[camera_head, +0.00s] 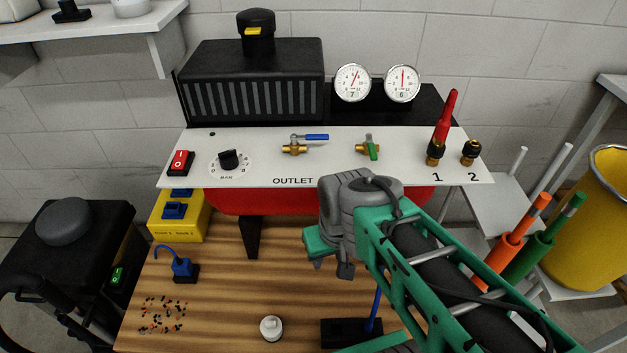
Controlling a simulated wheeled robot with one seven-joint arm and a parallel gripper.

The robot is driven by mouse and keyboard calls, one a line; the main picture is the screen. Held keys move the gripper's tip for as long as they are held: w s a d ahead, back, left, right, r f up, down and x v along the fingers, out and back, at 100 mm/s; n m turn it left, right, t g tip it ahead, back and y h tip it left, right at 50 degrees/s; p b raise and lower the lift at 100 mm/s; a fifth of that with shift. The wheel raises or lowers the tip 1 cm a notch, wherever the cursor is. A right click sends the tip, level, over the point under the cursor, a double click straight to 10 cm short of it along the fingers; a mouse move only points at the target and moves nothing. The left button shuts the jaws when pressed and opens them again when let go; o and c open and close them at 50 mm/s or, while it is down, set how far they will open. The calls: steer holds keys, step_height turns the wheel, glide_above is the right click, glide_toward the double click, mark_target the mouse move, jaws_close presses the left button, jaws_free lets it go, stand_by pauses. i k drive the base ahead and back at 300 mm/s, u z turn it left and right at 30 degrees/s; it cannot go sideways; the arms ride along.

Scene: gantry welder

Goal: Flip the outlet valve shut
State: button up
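The white panel (250,142) carries a brass valve with a blue lever (314,137), above and slightly right of the printed word OUTLET. The blue lever points to the right, level along the panel. A second brass valve with a green handle (374,152) sits further right, its handle pointing down toward the front edge. My gripper (331,267) hangs in front of the panel, below and right of the OUTLET label, apart from both valves. Its fingers are small and partly hidden by the grey wrist, so I cannot tell their opening.
Two gauges (377,83) stand behind the valves. A red-topped connector (446,120) rises at the panel's right. A red switch (179,162) and black knob (229,159) are at left. A wooden table (225,300) lies below, with a white round object (271,327).

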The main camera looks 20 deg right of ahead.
mark_target(294, 137)
steer(key=u, duration=0.5)
steer(key=k, duration=0.6)
steer(key=u, duration=1)
steer(key=i, duration=0.8)
steer(key=z, duration=0.4)
